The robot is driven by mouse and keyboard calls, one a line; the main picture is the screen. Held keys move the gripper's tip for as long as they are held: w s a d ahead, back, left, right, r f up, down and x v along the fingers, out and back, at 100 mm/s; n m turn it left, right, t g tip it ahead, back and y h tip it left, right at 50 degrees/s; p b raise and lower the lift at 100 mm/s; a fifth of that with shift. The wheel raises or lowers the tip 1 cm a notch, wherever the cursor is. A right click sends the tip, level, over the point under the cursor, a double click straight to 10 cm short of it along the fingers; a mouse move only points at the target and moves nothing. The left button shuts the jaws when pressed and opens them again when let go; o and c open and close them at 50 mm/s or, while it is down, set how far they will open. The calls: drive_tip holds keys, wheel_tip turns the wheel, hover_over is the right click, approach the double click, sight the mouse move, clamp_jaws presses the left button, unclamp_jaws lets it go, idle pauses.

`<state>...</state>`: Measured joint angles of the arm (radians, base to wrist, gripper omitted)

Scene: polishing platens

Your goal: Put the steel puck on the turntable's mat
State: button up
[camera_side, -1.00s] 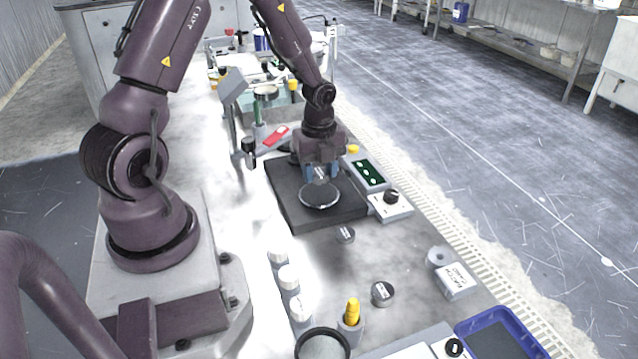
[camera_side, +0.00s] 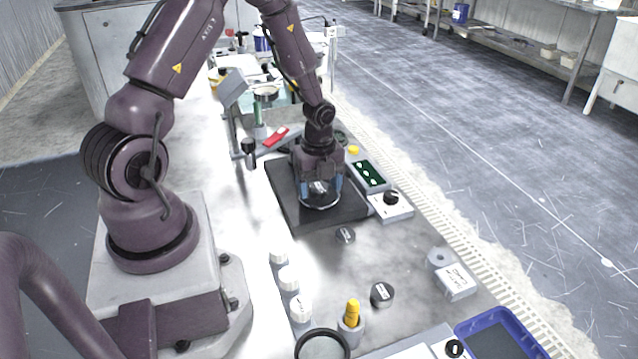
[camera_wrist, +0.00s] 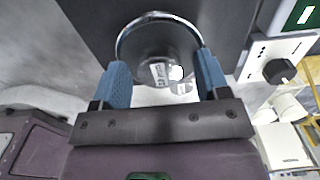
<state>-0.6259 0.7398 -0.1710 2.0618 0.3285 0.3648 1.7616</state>
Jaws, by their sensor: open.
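The turntable is a dark square base (camera_side: 285,205) with a round, bright-rimmed disc, its mat (camera_side: 320,204), on top; the mat also shows in the wrist view (camera_wrist: 150,35). My gripper (camera_side: 321,190) is low over the mat, with its blue fingers open; they also show in the wrist view (camera_wrist: 163,72). A shiny piece with a pale label, seemingly the steel puck (camera_wrist: 160,72), is between the fingers and appears over the mat, with gaps seen at both sides. The fingers partly hide it in the side view. I cannot tell whether its underside touches the mat.
Two small dark labelled discs (camera_side: 345,235) (camera_side: 382,294) lie on the bench in front of the base. A control box with a knob (camera_side: 391,198) stands at its right. White-capped bottles (camera_side: 289,278), a yellow-topped holder (camera_side: 351,313) and a blue tray (camera_side: 497,335) are nearer.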

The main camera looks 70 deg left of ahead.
sight(319, 187)
wheel_tip(319, 187, up, 12)
drive_tip(key=s+d+r+n+t, duration=0.2)
drive_tip(key=s+d+r+n, duration=0.3)
drive_tip(key=d+r+n, duration=0.3)
drive_tip(key=s+d+r+n+t, duration=0.3)
drive_tip(key=s+d+r+n, duration=0.3)
drive_tip(key=d+r+n, duration=0.2)
wheel_tip(319, 187, up, 2)
drive_tip(key=shift+s+n+t, duration=0.2)
drive_tip(key=shift+n+t, duration=0.1)
drive_tip(key=shift+n, duration=0.7)
